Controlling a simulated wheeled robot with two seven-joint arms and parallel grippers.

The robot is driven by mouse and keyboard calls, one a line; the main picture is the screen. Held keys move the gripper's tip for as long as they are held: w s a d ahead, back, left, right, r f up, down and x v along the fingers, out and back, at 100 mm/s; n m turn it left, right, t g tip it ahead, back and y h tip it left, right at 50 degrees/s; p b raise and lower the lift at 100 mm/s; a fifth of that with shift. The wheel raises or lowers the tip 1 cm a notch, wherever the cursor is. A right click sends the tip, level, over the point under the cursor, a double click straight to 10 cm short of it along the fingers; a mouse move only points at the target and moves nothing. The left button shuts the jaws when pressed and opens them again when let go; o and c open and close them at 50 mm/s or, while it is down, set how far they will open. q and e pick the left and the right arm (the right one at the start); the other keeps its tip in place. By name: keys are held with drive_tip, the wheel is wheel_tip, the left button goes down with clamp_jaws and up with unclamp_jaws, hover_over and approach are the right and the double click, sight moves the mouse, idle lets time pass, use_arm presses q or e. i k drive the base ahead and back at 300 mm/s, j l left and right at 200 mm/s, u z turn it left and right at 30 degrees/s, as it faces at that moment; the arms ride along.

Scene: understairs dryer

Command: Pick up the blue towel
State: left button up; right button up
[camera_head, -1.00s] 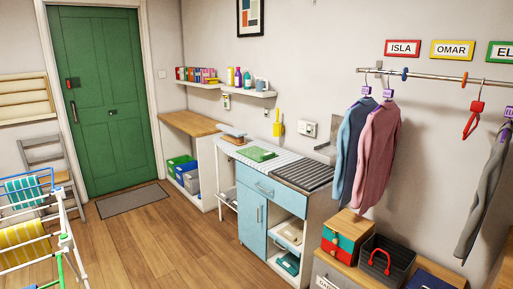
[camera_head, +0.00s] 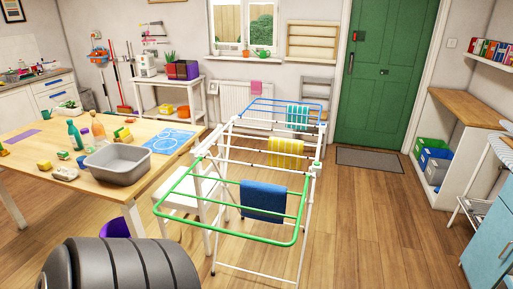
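The blue towel (camera_head: 263,201) hangs folded over a rail on the near part of a white drying rack (camera_head: 311,186), just behind the rack's green end frame. It lies low in the middle of the head view. A yellow striped towel (camera_head: 286,153) and a teal striped towel (camera_head: 297,116) hang on rails farther back. Neither of my grippers is in view, so I cannot see whether they are open or shut.
A wooden table (camera_head: 60,205) with a grey basin (camera_head: 118,165), bottles and sponges stands at the left. A white stool (camera_head: 188,194) is tight beside the rack. The floor (camera_head: 370,225) right of the rack is clear, up to the blue cabinet (camera_head: 490,240).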

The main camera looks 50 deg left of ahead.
sight(271, 197)
drive_tip(key=u, duration=1.65)
